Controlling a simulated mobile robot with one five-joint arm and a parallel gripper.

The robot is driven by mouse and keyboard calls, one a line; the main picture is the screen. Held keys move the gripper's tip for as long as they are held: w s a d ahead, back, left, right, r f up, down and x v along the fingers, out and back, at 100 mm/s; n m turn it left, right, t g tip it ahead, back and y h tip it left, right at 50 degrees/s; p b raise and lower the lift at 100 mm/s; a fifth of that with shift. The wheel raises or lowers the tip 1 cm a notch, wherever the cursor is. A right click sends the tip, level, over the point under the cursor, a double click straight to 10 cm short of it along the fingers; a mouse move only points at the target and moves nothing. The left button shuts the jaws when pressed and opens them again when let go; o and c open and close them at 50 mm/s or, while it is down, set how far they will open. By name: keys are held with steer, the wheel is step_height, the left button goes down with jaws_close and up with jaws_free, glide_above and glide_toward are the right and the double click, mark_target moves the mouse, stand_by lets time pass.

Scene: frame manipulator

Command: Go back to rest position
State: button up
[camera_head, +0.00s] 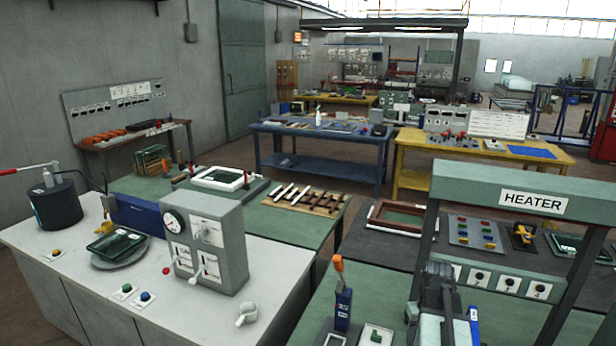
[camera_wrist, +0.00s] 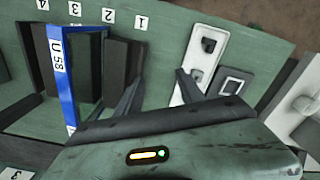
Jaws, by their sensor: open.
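My gripper (camera_wrist: 161,76) is open in the wrist view, with two dark fingers spread apart and nothing between them. It is over a green bench top (camera_wrist: 110,122). A blue frame piece marked U 58 (camera_wrist: 60,75) stands to the left of the fingers, beside dark upright blocks. A white plate with a dark slot (camera_wrist: 203,60) lies to the right of the fingers. In the head view, part of my arm shows at the lower right, in front of the heater stand (camera_head: 532,203); the fingertips cannot be made out there.
An orange-handled tool in a blue holder (camera_head: 342,295) stands left of my arm. A grey gauge box (camera_head: 205,243) is on the white counter (camera_head: 265,270). Blue (camera_head: 320,135) and yellow (camera_head: 485,150) tables stand farther back. Number labels (camera_wrist: 141,23) line the wrist view's top.

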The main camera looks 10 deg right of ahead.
steer(key=w+a+f+b, duration=0.1)
steer(key=a+f+b, duration=0.2)
steer(key=a, duration=0.7)
steer(key=w+a+f+n+b, duration=0.1)
steer(key=w+a+f+b, duration=0.1)
steer(key=a, duration=0.8)
steer(key=w+a+f+n+b, duration=0.1)
steer(key=a+f+b, duration=0.2)
steer(key=a, duration=0.8)
step_height(320, 180, down, 3)
steer(key=shift+w+r+b, duration=0.1)
steer(key=shift+w+b, duration=0.15)
steer(key=shift+b, duration=0.15)
